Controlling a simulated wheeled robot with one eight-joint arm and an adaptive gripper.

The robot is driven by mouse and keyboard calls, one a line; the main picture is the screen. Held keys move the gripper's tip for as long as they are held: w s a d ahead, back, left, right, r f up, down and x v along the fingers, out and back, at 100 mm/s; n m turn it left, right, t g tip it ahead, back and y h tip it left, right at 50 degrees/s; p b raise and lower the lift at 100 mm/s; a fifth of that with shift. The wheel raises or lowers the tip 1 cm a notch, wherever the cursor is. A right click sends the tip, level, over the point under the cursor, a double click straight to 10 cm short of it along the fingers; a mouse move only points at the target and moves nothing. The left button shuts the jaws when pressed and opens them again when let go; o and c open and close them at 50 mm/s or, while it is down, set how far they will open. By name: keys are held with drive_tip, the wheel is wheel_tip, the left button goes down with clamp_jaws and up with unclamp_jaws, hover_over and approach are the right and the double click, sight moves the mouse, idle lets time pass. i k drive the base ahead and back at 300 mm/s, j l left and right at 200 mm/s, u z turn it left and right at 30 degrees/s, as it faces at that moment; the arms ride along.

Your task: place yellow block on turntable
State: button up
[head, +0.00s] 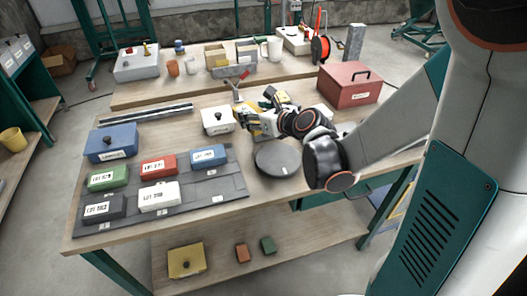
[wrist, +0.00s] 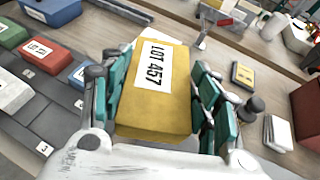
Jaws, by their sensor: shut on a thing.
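The yellow block (wrist: 157,105) carries a white label reading LOT 457. In the wrist view it sits between the teal finger pads of my gripper (wrist: 158,98), which is shut on it. In the head view the yellow block (head: 248,119) is partly hidden by my gripper (head: 252,118). The turntable (head: 278,159) is a dark grey round disc on the table, with nothing on it. My gripper and the block are behind and left of the disc in the head view. I cannot tell how high the block is held.
Labelled blocks, green (head: 109,178), red (head: 158,165), blue (head: 208,157), white (head: 158,196) and dark grey (head: 104,208), lie on a grey mat (head: 220,190) at left. A white box (head: 217,121) stands beside my gripper. A red toolbox (head: 349,86) stands at back right.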

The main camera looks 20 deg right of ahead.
sight(287, 156)
drive_tip(key=j+z, duration=0.25)
drive_tip(key=j, duration=1.5)
drive_tip(key=z, duration=1)
